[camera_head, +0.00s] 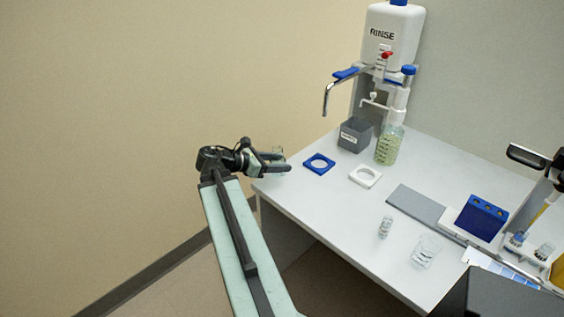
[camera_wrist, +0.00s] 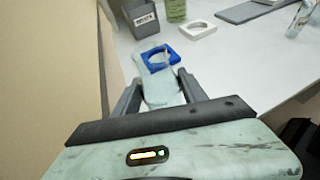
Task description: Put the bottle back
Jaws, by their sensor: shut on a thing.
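My gripper (camera_head: 277,163) is at the left end of the white table, and its fingers also show in the wrist view (camera_wrist: 159,88). It is shut on a pale, see-through bottle (camera_wrist: 158,90), which lies between the fingers in the wrist view. In the head view only a little of this bottle (camera_head: 279,152) shows past the fingers. A blue square holder with a round hole (camera_head: 306,169) is on the table, just right of my gripper. In the wrist view the blue holder (camera_wrist: 174,58) is just beyond the bottle, partly covered by it.
A white ring holder (camera_head: 356,180) lies right of the blue one. Behind stand a grey labelled bin (camera_head: 354,136), a bottle of green contents (camera_head: 387,150) and the RINSE tank (camera_head: 391,38). A small vial (camera_head: 385,228), a glass beaker (camera_head: 425,252) and a blue rack (camera_head: 481,218) are to the right.

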